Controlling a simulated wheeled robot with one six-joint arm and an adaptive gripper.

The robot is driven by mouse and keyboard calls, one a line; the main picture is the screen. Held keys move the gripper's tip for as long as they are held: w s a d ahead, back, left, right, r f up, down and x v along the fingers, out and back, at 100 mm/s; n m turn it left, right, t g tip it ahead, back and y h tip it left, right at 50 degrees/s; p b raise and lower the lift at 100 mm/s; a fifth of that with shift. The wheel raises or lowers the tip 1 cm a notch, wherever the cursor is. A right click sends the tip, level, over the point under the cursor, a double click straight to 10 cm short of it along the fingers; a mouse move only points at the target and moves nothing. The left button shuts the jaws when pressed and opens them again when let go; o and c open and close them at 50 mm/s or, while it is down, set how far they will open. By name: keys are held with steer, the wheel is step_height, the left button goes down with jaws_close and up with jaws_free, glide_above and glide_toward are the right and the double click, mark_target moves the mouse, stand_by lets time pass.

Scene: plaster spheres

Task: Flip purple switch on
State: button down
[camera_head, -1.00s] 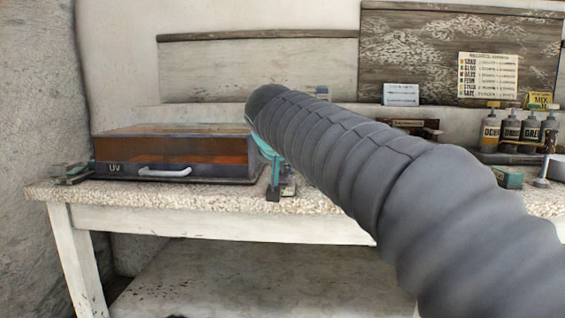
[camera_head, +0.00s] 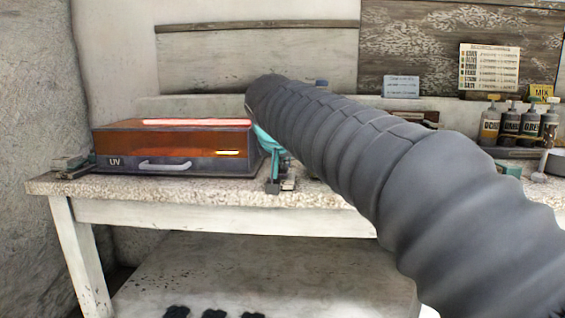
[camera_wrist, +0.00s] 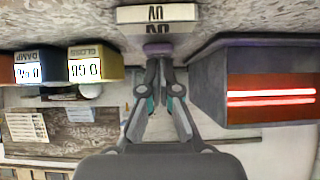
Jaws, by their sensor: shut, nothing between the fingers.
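The purple switch (camera_wrist: 157,48) shows in the wrist view in front of the tips of my gripper (camera_wrist: 159,62), beside a pale block with a UV label (camera_wrist: 156,14). My gripper's fingers are together and empty, with the tips at or very close to the switch; I cannot tell whether they touch. The fingers cover part of the switch, so its lever position is unclear. In the head view my arm hides most of this spot. The UV box (camera_head: 125,162) stands on the left of the bench, with red glowing bars inside; it also shows in the wrist view (camera_wrist: 207,90).
Blocks labelled DAMP (camera_wrist: 28,68) and GLOSS (camera_wrist: 92,64) with number displays stand left of my gripper in the wrist view. Several bottles (camera_head: 515,125) stand at the back right of the speckled bench (camera_head: 180,190).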

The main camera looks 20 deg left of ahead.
mark_target(281, 173)
steer(key=shift+s+d+f, duration=0.1)
steer(key=shift+s+f, duration=0.25)
steer(key=shift+s, duration=0.05)
steer(key=r+p, duration=0.2)
steer(key=r, duration=0.1)
steer(key=r+p, duration=0.1)
steer(key=r, duration=0.1)
steer(key=shift+s+d+p, duration=0.1)
steer(key=shift+s+p, duration=0.2)
steer(key=shift+p, duration=0.05)
steer(key=v, duration=0.9)
steer(key=shift+s+f, duration=0.2)
steer(key=shift+s, duration=0.45)
steer(key=shift+w+f+b, duration=0.1)
steer(key=shift+b, duration=0.45)
steer(key=shift+w+r+t+b, duration=0.35)
steer(key=shift+w+b, duration=0.35)
steer(key=shift+b, duration=0.7)
